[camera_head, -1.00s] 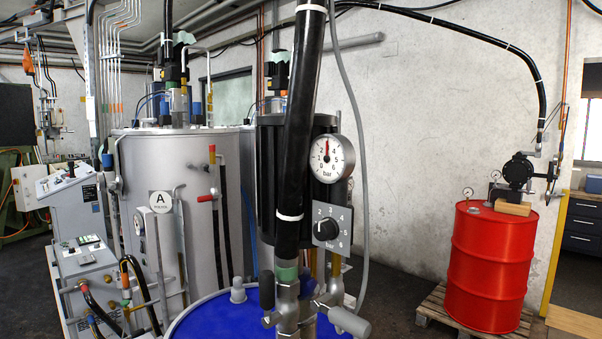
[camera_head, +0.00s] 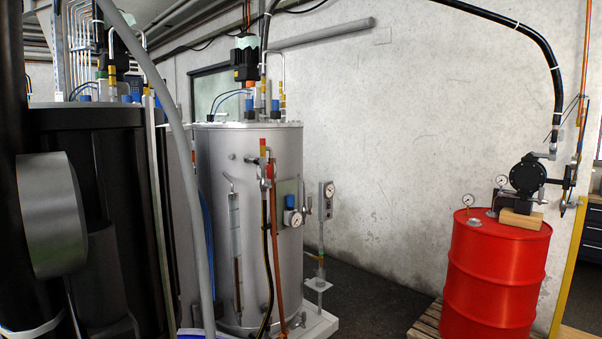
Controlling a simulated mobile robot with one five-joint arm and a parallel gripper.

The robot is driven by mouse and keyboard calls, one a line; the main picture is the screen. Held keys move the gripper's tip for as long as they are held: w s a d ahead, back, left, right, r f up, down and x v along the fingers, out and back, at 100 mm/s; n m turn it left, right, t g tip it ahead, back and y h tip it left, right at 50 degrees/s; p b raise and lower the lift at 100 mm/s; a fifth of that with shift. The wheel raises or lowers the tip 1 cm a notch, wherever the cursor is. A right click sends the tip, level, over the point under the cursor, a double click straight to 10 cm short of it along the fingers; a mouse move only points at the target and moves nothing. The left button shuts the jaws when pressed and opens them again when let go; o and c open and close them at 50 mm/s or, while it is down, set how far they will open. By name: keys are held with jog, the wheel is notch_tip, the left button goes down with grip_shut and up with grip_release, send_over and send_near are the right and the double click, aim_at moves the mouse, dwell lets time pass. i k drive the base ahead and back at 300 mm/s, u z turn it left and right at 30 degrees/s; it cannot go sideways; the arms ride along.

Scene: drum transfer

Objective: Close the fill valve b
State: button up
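A pale grey cylindrical tank (camera_head: 215,160) stands in the middle of the view against the wall. No letter label shows on it, so I cannot confirm that it is tank B. A small valve with red parts (camera_head: 269,172) sits on a pipe at the tank's front, high up. Its red part looks upright along the pipe, but it is too small to tell whether the valve is open or shut. Black and orange-brown hoses (camera_head: 273,235) hang below it. My gripper is not in view.
A large dark cylinder and a round grey housing (camera_head: 55,215) fill the near left. A grey hose (camera_head: 180,150) crosses in front. A red drum (camera_head: 495,275) with a black pump (camera_head: 527,175) stands on a pallet at right. Dark floor (camera_head: 370,290) is clear between tank and drum.

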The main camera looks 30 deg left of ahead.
aim_at(269, 167)
jog(key=u, duration=0.05)
jog(key=i, duration=2)
jog(key=u, duration=0.9)
jog(key=i, duration=1.85)
jog(key=u, duration=1.4)
